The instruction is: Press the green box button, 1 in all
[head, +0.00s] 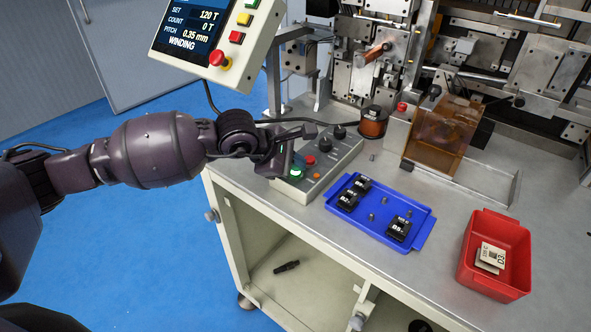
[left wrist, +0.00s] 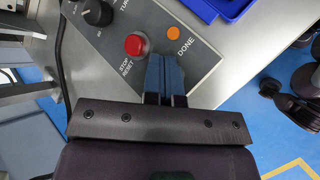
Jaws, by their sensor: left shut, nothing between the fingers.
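The green button (head: 296,172) is lit on the sloped grey control box (head: 335,165) at the table's left edge in the head view. My left gripper (head: 285,168) is shut and empty, right beside the green button; I cannot tell whether it touches it. In the left wrist view the closed fingers (left wrist: 165,75) lie over the box panel, just beside the red STOP RESET button (left wrist: 135,45) and below the orange DONE lamp (left wrist: 173,33). The green button does not show there; the fingers or gripper body seem to hide it. My right gripper is not in view.
A blue tray (head: 415,243) with black parts sits right of the box, and a red bin (head: 473,278) stands farther right. A screen panel (head: 262,35) with its own buttons hangs above my left arm. A copper spool (head: 373,123) stands behind the box.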

